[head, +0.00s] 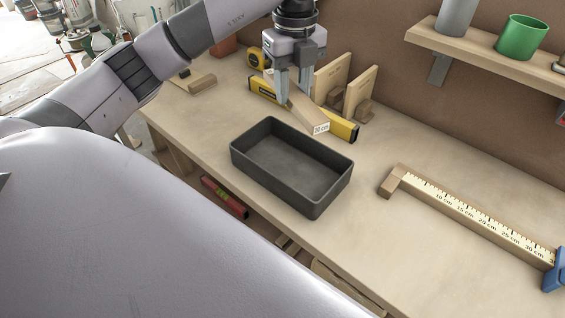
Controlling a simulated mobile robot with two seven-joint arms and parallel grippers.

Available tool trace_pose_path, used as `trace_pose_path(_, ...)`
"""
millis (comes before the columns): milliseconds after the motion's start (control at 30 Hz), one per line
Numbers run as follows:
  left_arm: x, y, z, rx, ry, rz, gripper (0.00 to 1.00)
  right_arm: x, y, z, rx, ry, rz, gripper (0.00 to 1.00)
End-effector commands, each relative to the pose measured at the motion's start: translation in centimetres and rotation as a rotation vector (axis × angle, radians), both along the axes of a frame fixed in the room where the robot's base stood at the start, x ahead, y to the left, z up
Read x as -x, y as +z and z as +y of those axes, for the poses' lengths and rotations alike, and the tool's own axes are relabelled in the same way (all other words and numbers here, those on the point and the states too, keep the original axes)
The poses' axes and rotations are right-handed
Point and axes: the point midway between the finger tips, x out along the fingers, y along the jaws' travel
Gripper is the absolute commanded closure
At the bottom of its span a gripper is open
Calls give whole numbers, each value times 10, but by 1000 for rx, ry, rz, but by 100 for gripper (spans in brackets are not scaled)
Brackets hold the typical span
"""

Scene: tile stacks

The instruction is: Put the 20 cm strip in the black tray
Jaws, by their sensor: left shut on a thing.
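My left gripper (294,94) points down above the back of the workbench, its fingers shut on a light wooden strip (307,110). The strip tilts toward the camera, and a white label on its near end appears to read 20 cm. The black tray (318,210) is empty and sits in front of the strip, near the bench's front edge. The gripper and strip are behind the tray, not over it. Whether the strip touches the yellow level below it, I cannot tell. My right gripper is not in view.
A yellow spirit level (343,129) lies behind the tray, with upright wooden boards (359,92) and a yellow tape measure (256,58) near it. A wooden measuring rule (470,215) with a stop block lies at the right. A shelf (480,55) holds a green cup (521,38). Bench between tray and rule is clear.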

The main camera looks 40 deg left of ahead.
Motion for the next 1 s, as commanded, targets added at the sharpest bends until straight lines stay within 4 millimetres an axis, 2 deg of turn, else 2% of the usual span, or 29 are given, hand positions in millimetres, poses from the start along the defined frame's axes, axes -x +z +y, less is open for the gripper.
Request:
trace_pose_path(167, -1, -13, 2, 1, 2, 3, 100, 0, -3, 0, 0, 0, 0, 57)
trace_pose_path(267, -1, -33, 1, 3, 0, 5, 100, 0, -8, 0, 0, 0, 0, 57)
trace_pose_path(400, 0, -66, 2, 1, 2, 6, 100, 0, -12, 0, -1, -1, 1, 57)
trace_pose_path(700, -1, -138, 2, 0, 2, 4, 100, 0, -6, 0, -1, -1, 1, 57)
trace_pose_path(800, -1, -152, 2, 0, 3, 1, 100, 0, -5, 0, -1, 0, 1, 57)
trace_pose_path(1000, -1, -166, 2, 1, 2, 0, 100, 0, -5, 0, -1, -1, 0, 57)
